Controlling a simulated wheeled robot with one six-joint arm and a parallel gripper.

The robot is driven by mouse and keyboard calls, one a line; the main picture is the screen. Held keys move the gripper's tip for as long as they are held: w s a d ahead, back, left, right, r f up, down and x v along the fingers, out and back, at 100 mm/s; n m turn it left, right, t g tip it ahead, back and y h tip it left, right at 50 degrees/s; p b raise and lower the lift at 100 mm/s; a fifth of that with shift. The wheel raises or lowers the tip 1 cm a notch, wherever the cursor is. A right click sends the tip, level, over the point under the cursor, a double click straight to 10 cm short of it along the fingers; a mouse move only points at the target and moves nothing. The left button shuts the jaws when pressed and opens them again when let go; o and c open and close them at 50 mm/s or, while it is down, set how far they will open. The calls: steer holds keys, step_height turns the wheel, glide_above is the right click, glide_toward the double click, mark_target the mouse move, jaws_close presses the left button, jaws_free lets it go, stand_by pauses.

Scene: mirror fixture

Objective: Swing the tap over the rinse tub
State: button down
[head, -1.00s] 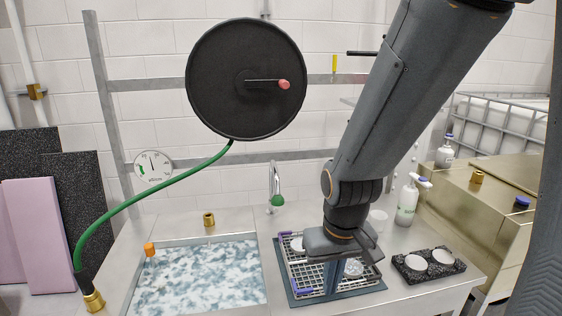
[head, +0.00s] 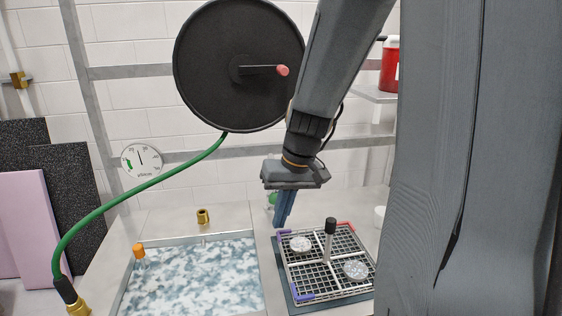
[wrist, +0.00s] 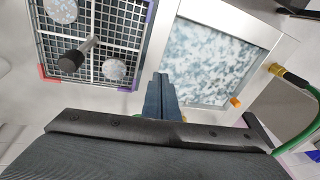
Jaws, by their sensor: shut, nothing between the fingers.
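The tap is mostly hidden behind my gripper in the head view; only its green tip (head: 272,198) shows, just left of my fingers. The rinse tub (head: 192,241), full of mottled blue-white liquid, lies to the left of the fingers. It also shows at the upper right of the wrist view (wrist: 270,27). My gripper (head: 283,226) is shut and empty, its blue fingers pointing down in front of the tap. In the wrist view the fingers (wrist: 161,80) show between the tub and a wire rack. I cannot tell whether they touch the tap.
The wire rack (head: 311,272), with white discs and a dark-topped upright post (head: 330,238), stands right of the tub. A brass fitting (head: 203,216) stands behind the tub, and an orange-capped piece (head: 138,251) is at its left corner. A green hose (head: 130,192) hangs from a black reel (head: 225,75).

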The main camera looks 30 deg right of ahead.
steer(key=w+d+r+t+y, duration=0.1)
steer(key=w+d+r+t, duration=0.25)
steer(key=d+r, duration=0.35)
steer(key=w+d+r+t+y, duration=0.1)
steer(key=w+d+r+t, duration=0.1)
steer(key=w+d+r, duration=0.6)
steer(key=w+a+f+p, duration=0.3)
steer(key=a+f+p, duration=0.1)
steer(key=f, duration=0.5)
steer(key=shift+w+a+m, duration=0.2)
steer(key=shift+a+m, duration=0.1)
steer(key=shift+a, duration=0.4)
steer(key=shift+a+g, duration=0.15)
steer(key=shift+g, duration=0.1)
